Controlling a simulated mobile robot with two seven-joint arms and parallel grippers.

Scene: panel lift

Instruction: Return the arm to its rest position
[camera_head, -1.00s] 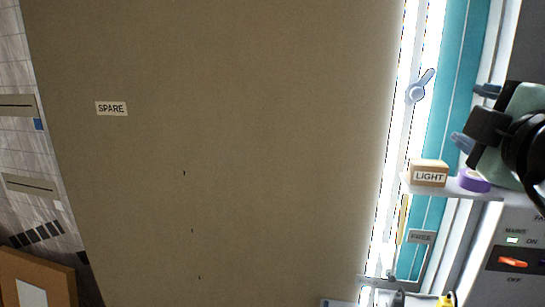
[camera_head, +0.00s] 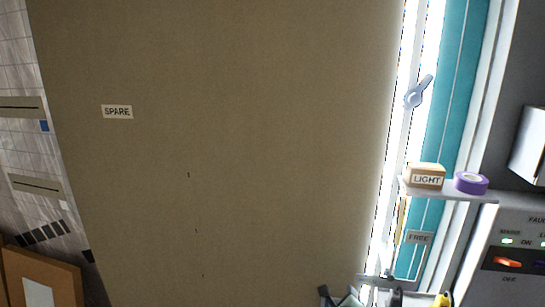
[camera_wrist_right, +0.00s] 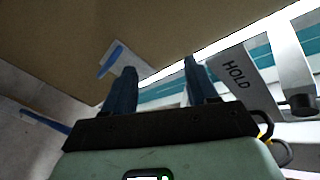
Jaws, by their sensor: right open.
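My right gripper (camera_head: 338,294) shows only in small part at the bottom edge of the head view, below the large brown panel (camera_head: 230,150). In the right wrist view its two dark blue fingers (camera_wrist_right: 160,82) are apart, with nothing between them. The brown panel (camera_wrist_right: 190,25) fills the top of that view beyond the fingertips. My left gripper is in neither current view.
A shelf (camera_head: 450,194) at the right carries a LIGHT box (camera_head: 426,176) and purple tape (camera_head: 471,183). A pale blue latch (camera_head: 413,97) is at the panel's right edge. A switch box (camera_head: 515,240) stands lower right. A HOLD label (camera_wrist_right: 236,74) is near the right finger.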

